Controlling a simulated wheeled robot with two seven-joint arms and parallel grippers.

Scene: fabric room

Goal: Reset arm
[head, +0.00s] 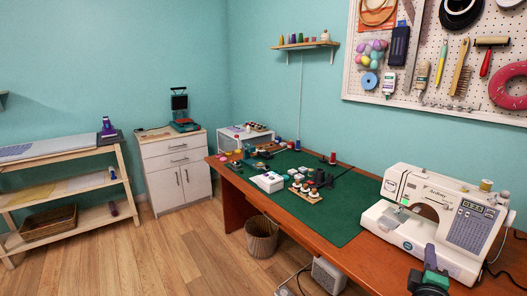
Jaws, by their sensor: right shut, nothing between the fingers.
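My right gripper (430,257) shows at the bottom right edge of the head view, with its fingers together and nothing between them. It is in front of the white sewing machine (420,200), over the near right part of the wooden table (352,262). Most of my right arm is out of the picture. My left gripper and left arm are not in view.
A wicker basket (262,240) stands on the floor. A white cabinet (176,168) and a wooden shelf (72,186) stand left. The wooden floor (150,255) is mostly clear.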

